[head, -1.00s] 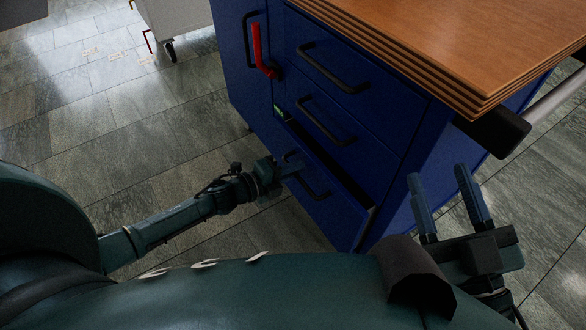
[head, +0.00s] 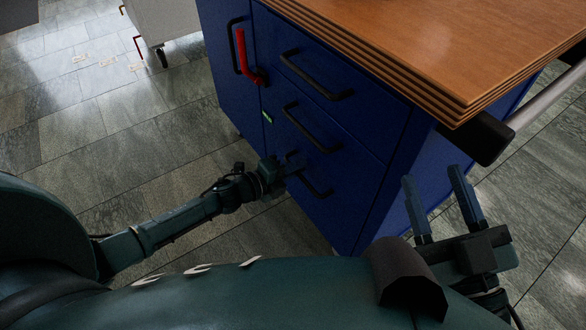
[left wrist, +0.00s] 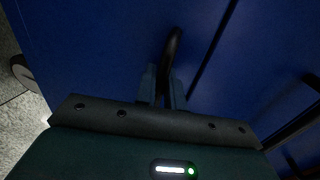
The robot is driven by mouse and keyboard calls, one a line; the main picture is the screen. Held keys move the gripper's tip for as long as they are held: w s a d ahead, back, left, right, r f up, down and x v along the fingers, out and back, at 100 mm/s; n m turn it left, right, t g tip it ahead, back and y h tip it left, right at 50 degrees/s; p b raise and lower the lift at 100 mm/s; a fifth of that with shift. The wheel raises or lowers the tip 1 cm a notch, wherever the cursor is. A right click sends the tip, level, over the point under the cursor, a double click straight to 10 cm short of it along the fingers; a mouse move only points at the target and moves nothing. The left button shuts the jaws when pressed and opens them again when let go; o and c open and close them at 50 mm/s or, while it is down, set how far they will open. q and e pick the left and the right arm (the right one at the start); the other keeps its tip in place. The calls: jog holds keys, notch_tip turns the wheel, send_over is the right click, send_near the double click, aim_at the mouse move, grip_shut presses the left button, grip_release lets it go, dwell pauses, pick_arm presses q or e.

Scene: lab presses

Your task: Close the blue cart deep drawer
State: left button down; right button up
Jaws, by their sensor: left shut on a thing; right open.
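The blue cart (head: 385,200) stands ahead with a wooden top. Its deep drawer (head: 335,205) is the lowest front in the head view, and it sits flush with the fronts above, with no open gap visible. My left gripper (head: 296,168) is at the deep drawer's black handle (head: 316,185). In the left wrist view the fingers (left wrist: 162,88) are shut on that handle (left wrist: 172,50). My right gripper (head: 430,200) is open and empty, beside the cart's right side.
Two upper drawers have black handles (head: 315,75) and (head: 310,128). A red lever (head: 245,58) is on the tall left door. A push bar (head: 545,105) juts out at the right. A pale wheeled unit (head: 165,18) stands at the back left.

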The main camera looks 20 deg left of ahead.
pick_arm(q)
jog(key=shift+w+d+r, duration=0.1)
jog(key=c, duration=1.8)
grip_release()
jog(key=shift+c, duration=0.2)
jog(key=shift+s+a+r, duration=0.15)
jog(key=shift+s+a, duration=0.1)
jog(key=shift+s, duration=0.15)
jog(key=p+v, duration=0.4)
jog(key=v, duration=0.8)
jog(key=shift+a, duration=0.2)
pick_arm(e)
jog(key=shift+s+d+f+g+h, duration=0.1)
jog(key=shift+s+f+g+h, duration=0.15)
jog(key=shift+f+h, duration=0.15)
jog(key=shift+s+d+f+g+h, duration=0.1)
jog(key=shift+f+g+h, duration=0.2)
jog(key=shift+f, duration=0.1)
pick_arm(q)
jog(key=shift+s, duration=0.15)
